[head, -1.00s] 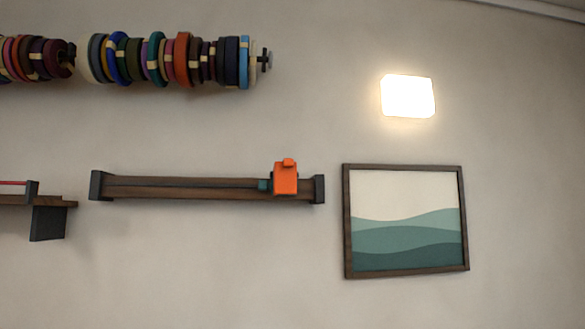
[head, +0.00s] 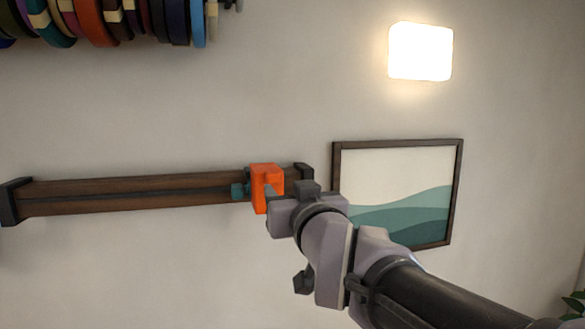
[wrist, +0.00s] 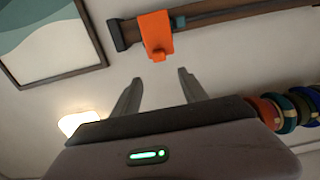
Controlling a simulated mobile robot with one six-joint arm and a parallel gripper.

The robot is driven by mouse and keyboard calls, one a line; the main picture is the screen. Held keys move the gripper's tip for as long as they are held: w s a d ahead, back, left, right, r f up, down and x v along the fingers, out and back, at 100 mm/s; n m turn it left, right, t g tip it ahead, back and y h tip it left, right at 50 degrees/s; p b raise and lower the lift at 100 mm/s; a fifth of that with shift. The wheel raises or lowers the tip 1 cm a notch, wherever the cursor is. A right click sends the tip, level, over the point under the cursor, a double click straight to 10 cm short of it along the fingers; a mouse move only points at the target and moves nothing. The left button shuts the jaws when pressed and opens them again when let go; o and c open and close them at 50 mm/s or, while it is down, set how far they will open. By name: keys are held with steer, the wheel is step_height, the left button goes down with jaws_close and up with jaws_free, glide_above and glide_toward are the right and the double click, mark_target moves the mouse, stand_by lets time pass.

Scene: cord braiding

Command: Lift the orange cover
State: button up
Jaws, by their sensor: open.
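The orange cover (head: 266,180) sits over the right part of a dark wooden rail (head: 130,192) on the wall. A small teal piece (head: 239,190) shows at the cover's left side. My gripper (head: 272,208) is in front of the cover's lower right part in the head view, and its fingers are mostly hidden there. In the wrist view my gripper (wrist: 159,77) is open and empty, with its two fingers apart. The cover (wrist: 156,34) shows just beyond the fingertips, with a small tab towards them, and a gap of wall lies between.
A framed wave picture (head: 395,160) hangs right of the rail, partly behind my arm. A lit wall lamp (head: 420,52) is above it. Several coloured rings (head: 100,22) hang on a rod at upper left. Plant leaves (head: 575,302) show at lower right.

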mark_target(274, 176)
steer(key=p+x, duration=0.2)
steer(key=x, duration=0.9)
steer(key=shift+w+a+f+p, duration=0.15)
steer(key=shift+w+p, duration=0.2)
steer(key=shift+w, duration=0.15)
steer(key=shift+s, duration=0.1)
steer(key=shift+c, duration=0.9)
jaws_close()
